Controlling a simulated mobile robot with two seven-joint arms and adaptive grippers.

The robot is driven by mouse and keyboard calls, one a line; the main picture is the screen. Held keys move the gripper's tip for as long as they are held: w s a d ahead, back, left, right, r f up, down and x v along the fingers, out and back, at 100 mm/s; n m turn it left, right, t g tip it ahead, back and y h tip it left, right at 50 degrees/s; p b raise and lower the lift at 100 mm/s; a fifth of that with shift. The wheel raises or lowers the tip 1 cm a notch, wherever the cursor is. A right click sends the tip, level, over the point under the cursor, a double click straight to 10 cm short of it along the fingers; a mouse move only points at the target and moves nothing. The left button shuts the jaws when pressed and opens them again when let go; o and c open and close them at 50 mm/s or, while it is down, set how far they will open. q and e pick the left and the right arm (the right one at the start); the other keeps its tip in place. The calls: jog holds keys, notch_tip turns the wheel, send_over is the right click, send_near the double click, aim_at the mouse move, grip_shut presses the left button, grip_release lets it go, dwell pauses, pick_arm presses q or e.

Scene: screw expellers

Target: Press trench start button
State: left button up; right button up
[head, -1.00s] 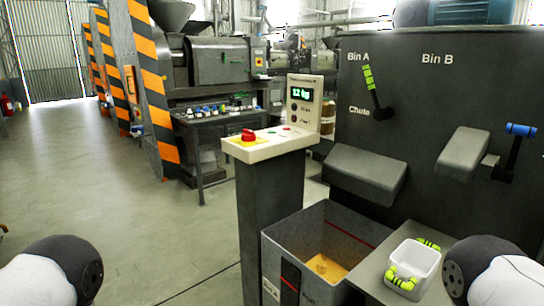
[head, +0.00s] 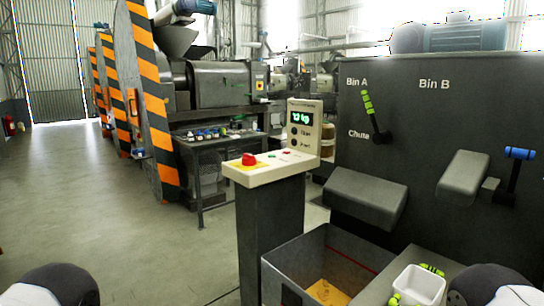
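A dark pedestal (head: 270,235) carries a light control panel (head: 272,168) in the middle of the head view. A red mushroom button (head: 249,159) on a yellow patch sits at its left. Small green and red buttons (head: 287,154) lie to the right of it. An upright display box (head: 304,128) with a lit green readout and two dark knobs stands at the panel's right end. No button's label is readable as trench start. Parts of my two arms show at the bottom left and bottom right corners, well apart from the panel. Neither gripper is in view.
A dark open bin (head: 300,252) with yellow material stands right of the pedestal. A white container (head: 418,287) with green handles is beside it. The Bin A and Bin B machine (head: 425,120) fills the right. The floor (head: 120,210) at left is clear.

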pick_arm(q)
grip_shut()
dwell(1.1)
